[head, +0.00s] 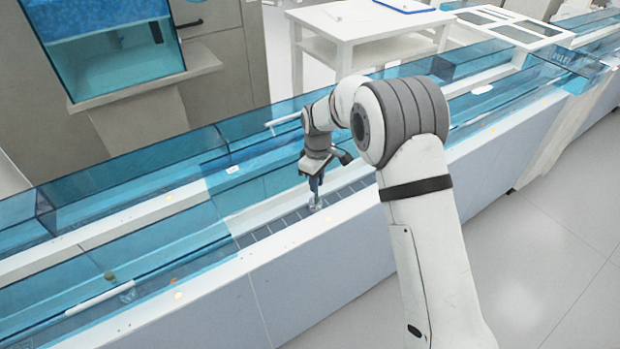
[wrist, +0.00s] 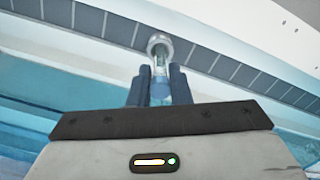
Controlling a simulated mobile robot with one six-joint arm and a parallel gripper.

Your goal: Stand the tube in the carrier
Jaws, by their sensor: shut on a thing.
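My gripper (head: 315,184) points down over the dark segmented track lane in the head view. In the wrist view its two dark blue fingers (wrist: 159,86) are shut on a slim clear tube (wrist: 160,66). The tube runs from between the fingers toward a round, pale, glassy carrier (wrist: 159,41) on the lane. The carrier also shows small below the fingertips in the head view (head: 316,205). The tube's lower end overlaps the carrier in the wrist view. I cannot tell whether it is inside or just above it. The fingers hide part of the tube.
The dark lane (head: 283,222) runs between white rails. Blue clear covers (head: 160,235) line the track to the left and behind. A white rod (head: 98,299) lies at the lower left. A white table (head: 355,25) stands behind the track. My arm hides part of the track.

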